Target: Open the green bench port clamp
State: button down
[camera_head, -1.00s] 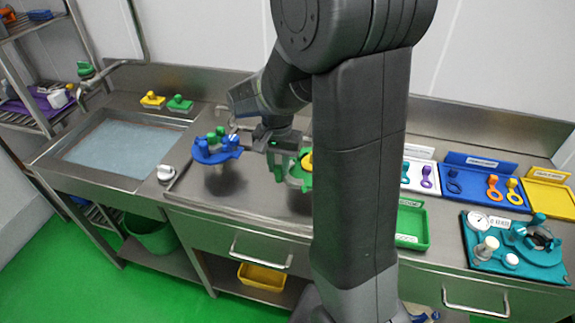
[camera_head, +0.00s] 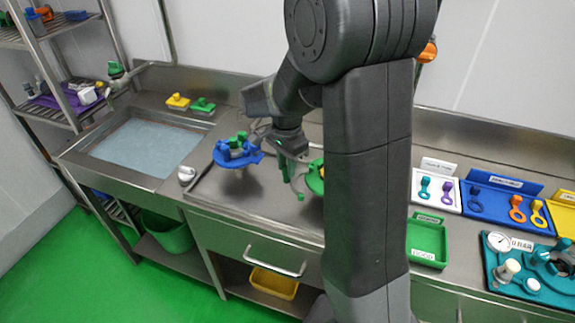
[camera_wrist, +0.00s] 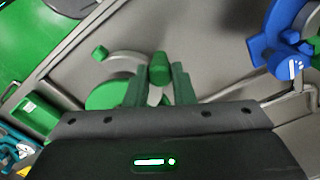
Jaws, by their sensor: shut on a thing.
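The green bench port clamp (camera_head: 316,180) stands on the steel bench and is mostly hidden behind my arm in the head view. In the wrist view its round green body (camera_wrist: 108,96), a grey curved band, a small green block (camera_wrist: 100,53) and a green knob (camera_wrist: 159,68) show. My gripper (camera_wrist: 158,82) is shut on the green knob, which sits between its two green fingers. In the head view my gripper (camera_head: 292,178) is beside the clamp's left side. A blue port clamp (camera_head: 238,152) stands to the left; it also shows in the wrist view (camera_wrist: 285,42).
A water-filled sink (camera_head: 145,150) lies at the left. A green tray (camera_head: 427,240) and a blue tray (camera_head: 490,208) with small keys lie right of my arm. A teal gauge plate (camera_head: 515,285) is at far right. Bare bench lies between the blue and green clamps.

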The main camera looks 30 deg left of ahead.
jog(key=c, duration=1.2)
grip_release()
jog(key=shift+c, duration=0.2)
jog(key=shift+r, duration=0.1)
notch_tip(320, 180, up, 14)
jog(key=shift+b, duration=0.4)
jog(key=shift+f, duration=0.2)
notch_tip(320, 180, down, 14)
jog(key=shift+r+p, duration=0.1)
jog(key=shift+p, duration=0.3)
jog(key=shift+r, duration=0.15)
